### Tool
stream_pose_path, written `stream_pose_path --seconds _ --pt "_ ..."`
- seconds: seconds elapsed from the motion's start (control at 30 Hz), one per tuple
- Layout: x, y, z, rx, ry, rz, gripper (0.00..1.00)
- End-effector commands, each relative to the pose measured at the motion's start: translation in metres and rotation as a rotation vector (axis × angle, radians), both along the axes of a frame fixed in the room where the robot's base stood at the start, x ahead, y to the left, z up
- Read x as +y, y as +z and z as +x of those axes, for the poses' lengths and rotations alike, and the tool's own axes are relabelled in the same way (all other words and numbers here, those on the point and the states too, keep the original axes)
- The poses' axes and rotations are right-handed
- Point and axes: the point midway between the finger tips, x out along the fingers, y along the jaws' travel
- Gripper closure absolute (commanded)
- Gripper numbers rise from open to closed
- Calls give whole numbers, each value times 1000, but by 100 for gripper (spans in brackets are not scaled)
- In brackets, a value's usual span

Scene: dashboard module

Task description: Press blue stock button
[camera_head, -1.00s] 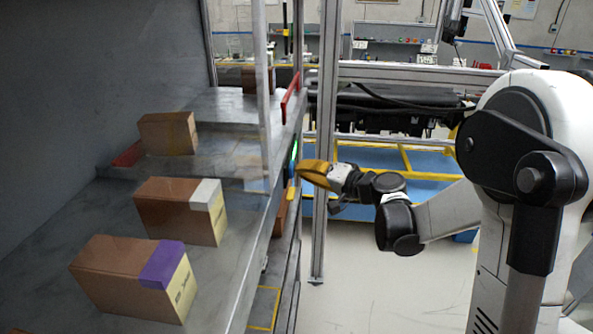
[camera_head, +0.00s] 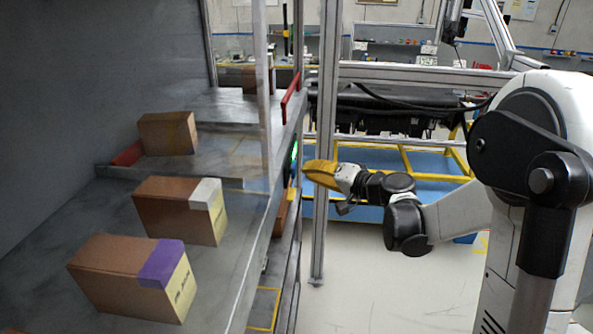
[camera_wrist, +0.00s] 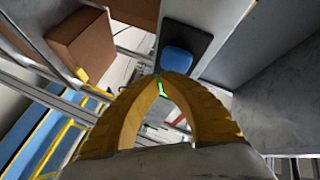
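The blue button (camera_wrist: 177,60) shows in the wrist view as a rounded blue block on a dark panel (camera_wrist: 193,40). It lies just beyond my fingertips; I cannot tell whether they touch it. My gripper (camera_wrist: 163,77) has two curved yellow fingers whose tips come together, with nothing held between them. In the head view my gripper (camera_head: 306,170) points left at the front edge of the shelf unit, beside a green light (camera_head: 295,155). The blue button is too small to make out clearly there.
Brown boxes with purple (camera_head: 162,264) and white (camera_head: 205,193) labels stand on the shelf at left. A plain box (camera_head: 167,133) is farther back. A metal post (camera_head: 320,215) stands behind my gripper. The floor (camera_head: 390,290) below my arm is clear.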

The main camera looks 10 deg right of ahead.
Motion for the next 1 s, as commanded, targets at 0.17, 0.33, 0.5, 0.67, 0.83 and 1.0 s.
stream_pose_path --seconds 0.17,0.33,0.5,0.67,0.83,1.0 --pt "-4 0 -1 0 -1 0 100" --pt "-20 -1 -6 0 -1 0 100" --pt "-36 -1 -11 1 -2 0 100" --pt "-46 0 -15 0 -1 0 100" --pt "-48 0 -16 0 0 0 100" --pt "-48 0 -15 0 0 0 100"
